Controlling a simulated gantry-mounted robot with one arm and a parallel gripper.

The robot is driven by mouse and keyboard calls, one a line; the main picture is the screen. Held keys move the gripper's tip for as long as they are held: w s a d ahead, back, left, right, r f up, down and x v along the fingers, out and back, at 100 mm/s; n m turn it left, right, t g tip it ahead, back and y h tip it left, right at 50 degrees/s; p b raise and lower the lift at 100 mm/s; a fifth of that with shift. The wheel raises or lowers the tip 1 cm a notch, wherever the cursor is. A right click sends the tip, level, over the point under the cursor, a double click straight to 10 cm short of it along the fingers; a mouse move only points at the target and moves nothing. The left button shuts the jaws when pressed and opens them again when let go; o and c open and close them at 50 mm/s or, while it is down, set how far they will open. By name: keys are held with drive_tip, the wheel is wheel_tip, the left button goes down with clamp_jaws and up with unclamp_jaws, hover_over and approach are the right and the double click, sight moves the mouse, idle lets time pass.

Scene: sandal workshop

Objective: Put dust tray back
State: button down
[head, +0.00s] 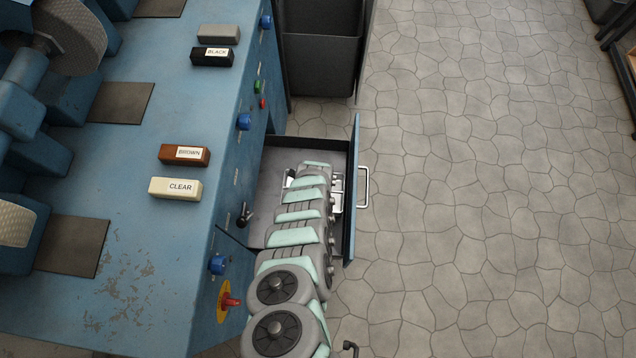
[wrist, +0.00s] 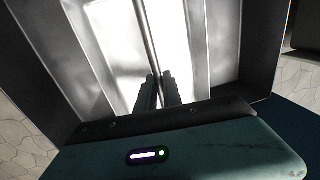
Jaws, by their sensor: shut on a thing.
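The dust tray (head: 271,185) is a drawer-like metal tray with dark walls, a blue front panel (head: 353,190) and a silver handle (head: 364,187). In the head view it stands pulled out from the side of the blue machine (head: 120,270), over the floor. My arm reaches over the tray and covers much of its inside and hides my fingertips. In the wrist view my gripper (wrist: 156,80) has its dark fingers close together at a thin upright strip in the brightly lit tray (wrist: 212,45). The exact contact is hard to see in the glare.
Blocks labelled BLACK (head: 212,55), BROWN (head: 185,155) and CLEAR (head: 175,189), and a grey block (head: 218,34), lie on the machine top. Blue knobs and a red stop button (head: 229,301) line its side. A dark bin (head: 322,65) stands behind the tray.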

drive_tip(key=shift+w+f+b, duration=0.15)
drive_tip(key=shift+f+b, duration=0.8)
drive_tip(key=shift+f, duration=0.55)
wheel_tip(320, 180, down, 3)
drive_tip(key=shift+r+b, duration=0.1)
drive_tip(key=shift+b, duration=1.15)
drive_tip(key=shift+r, duration=0.2)
drive_tip(key=shift+f, duration=0.15)
drive_tip(key=c, duration=1.5)
unclamp_jaws()
